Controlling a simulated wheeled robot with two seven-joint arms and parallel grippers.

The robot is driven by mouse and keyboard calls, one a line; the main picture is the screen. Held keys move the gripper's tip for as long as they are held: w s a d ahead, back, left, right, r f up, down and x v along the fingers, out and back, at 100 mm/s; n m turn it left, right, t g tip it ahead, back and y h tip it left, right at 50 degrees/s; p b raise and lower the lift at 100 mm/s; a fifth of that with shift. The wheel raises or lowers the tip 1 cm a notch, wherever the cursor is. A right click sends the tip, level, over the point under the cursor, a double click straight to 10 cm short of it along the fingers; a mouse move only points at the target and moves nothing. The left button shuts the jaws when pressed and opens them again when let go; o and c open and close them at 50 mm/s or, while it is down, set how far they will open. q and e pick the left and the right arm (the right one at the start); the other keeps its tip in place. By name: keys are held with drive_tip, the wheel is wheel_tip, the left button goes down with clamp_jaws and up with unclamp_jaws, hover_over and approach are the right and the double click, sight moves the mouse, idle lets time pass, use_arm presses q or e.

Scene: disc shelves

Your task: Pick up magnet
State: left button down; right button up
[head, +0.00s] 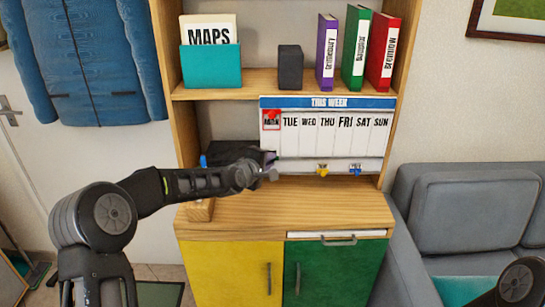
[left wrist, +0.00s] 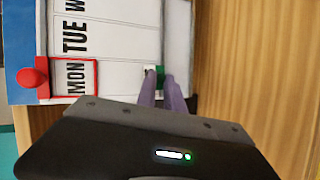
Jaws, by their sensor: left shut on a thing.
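The weekly board (head: 330,142) hangs upright on the shelf unit, with day columns under a blue header. My left gripper (head: 271,170) is at its lower left. In the left wrist view the gripper (left wrist: 164,84) is shut on a green magnet (left wrist: 160,74) with a small white part, at the board's lower strip (left wrist: 177,40). A red magnet (head: 270,114) sits on the red-framed MON cell; it also shows in the left wrist view (left wrist: 30,78). A yellow magnet (head: 322,169) and a blue magnet (head: 355,168) are on the lower strip. My right gripper is out of view.
A wooden counter (head: 300,207) lies below the board, with a dark box (head: 228,153) at its left, behind my arm. The shelf above holds a teal MAPS holder (head: 211,66), a dark block (head: 290,68) and several binders. A grey sofa (head: 455,210) stands right.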

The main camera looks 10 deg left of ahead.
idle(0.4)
use_arm(q)
drive_tip(key=r, duration=0.3)
drive_tip(key=r+b, duration=0.1)
drive_tip(key=r, duration=0.2)
drive_tip(key=shift+s+r, duration=0.2)
drive_tip(key=shift+r, duration=0.05)
drive_tip(key=s+d+b, duration=0.1)
drive_tip(key=s+d, duration=0.1)
drive_tip(key=s, duration=0.7)
drive_tip(key=s+d, duration=0.3)
drive_tip(key=s, duration=0.7)
drive_tip(key=shift+r+b, duration=0.2)
drive_tip(key=shift+b, duration=0.2)
drive_tip(key=shift+a, duration=0.15)
